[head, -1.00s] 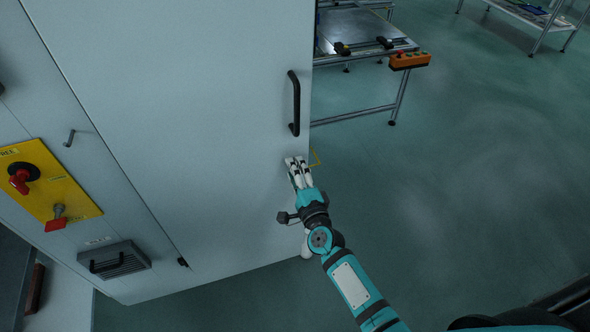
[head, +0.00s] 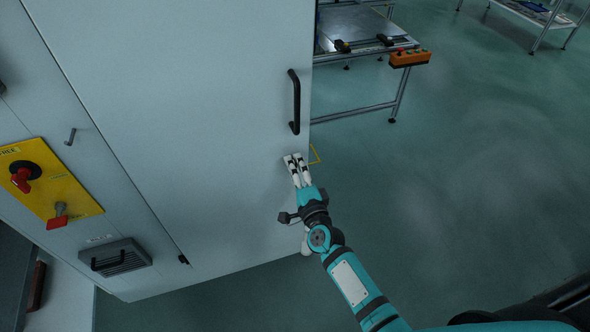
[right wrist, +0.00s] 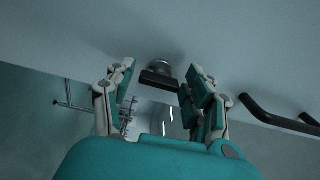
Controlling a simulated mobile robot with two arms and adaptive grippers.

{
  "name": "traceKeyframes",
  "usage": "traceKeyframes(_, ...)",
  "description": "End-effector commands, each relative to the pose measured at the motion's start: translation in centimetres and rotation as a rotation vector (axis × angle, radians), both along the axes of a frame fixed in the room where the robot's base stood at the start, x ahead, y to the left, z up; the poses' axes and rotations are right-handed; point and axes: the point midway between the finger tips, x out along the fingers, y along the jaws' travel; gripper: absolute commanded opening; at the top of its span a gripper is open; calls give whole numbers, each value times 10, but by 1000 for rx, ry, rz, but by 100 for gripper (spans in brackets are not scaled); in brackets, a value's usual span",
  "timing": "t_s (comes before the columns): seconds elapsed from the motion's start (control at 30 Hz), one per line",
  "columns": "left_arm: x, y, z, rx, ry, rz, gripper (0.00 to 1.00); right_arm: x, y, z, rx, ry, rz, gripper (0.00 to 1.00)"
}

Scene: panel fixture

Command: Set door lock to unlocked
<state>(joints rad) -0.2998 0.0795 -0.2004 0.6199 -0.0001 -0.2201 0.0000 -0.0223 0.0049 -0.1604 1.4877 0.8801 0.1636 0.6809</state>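The door lock (right wrist: 160,76) shows in the right wrist view as a round metal base with a dark flat lever on the pale door. In the head view my right gripper hides it. My right gripper (head: 296,163) is at the door's right edge, below the black door handle (head: 295,102). In the right wrist view its two fingers (right wrist: 160,70) stand apart, one on each side of the lock, with gaps between. The lever lies crosswise in that view. I cannot tell whether the fingers touch the door. My left gripper is not in view.
The black handle (right wrist: 280,116) is to the right in the right wrist view. A yellow panel (head: 45,190) with red switches and a vent with a handle (head: 114,258) are on the cabinet's left. A metal table (head: 360,30) stands behind. Floor at right is clear.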

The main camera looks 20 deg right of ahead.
Motion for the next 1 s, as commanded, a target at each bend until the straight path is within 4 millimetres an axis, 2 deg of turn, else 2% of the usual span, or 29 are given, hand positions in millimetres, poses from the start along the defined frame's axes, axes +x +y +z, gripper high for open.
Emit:
traceKeyframes(0.07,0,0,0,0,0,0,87,0,0,0,1,0,0,65)
traceKeyframes(0.3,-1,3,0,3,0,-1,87,0,0,0,2,-1,0,65)
traceKeyframes(0.43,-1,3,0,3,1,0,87,-9,0,-1,2,1,0,65)
traceKeyframes(0.57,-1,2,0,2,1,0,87,-30,-1,-1,3,2,0,65)
traceKeyframes(0.8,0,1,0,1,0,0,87,-82,-3,-1,1,3,1,65)
traceKeyframes(1.0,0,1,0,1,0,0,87,-111,-4,-1,0,1,0,65)
